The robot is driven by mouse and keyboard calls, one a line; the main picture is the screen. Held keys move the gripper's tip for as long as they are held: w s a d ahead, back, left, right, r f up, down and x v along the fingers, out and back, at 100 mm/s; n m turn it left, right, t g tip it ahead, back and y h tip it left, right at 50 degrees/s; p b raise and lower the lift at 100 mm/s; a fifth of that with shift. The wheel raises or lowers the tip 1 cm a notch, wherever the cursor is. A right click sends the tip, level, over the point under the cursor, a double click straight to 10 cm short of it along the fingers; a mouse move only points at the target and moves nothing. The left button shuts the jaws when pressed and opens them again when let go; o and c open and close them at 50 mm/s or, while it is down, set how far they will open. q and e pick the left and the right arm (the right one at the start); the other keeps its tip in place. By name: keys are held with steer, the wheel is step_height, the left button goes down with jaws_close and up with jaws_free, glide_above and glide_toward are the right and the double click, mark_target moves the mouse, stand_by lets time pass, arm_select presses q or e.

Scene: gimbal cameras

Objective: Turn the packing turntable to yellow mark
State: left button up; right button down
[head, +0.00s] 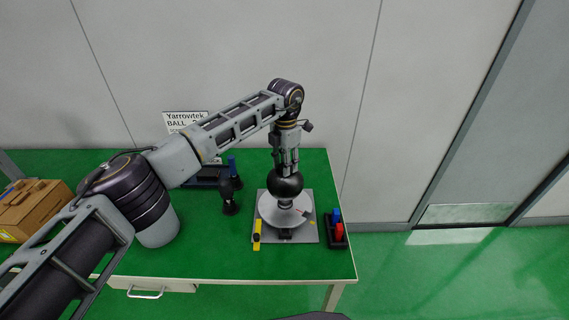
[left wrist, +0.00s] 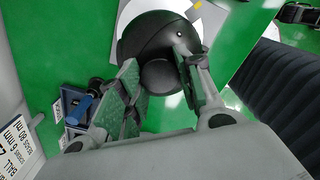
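The packing turntable is a white round disc (head: 270,209) on a grey base plate (head: 309,236) on the green table. A black ball-shaped gimbal camera (head: 285,185) stands on the disc. It fills the middle of the left wrist view (left wrist: 140,40), with a short round knob facing me. A small yellow mark (left wrist: 197,9) shows near the disc's edge. My left gripper (head: 286,170) points down right above the ball. Its fingers (left wrist: 156,66) are apart, one on each side of the knob; contact is not clear. My right gripper is not in view.
A yellow-and-black piece (head: 257,236) lies at the plate's left edge. A dark holder with blue and red items (head: 337,230) is at the right. A black upright object (head: 228,195) stands at the left. A cardboard box (head: 33,208) sits far left.

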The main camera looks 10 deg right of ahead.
arm_select(q)
steer(key=o, duration=0.5)
steer(key=shift+r, duration=0.95)
step_height(320, 180, up, 10)
steer(key=shift+r, duration=0.1)
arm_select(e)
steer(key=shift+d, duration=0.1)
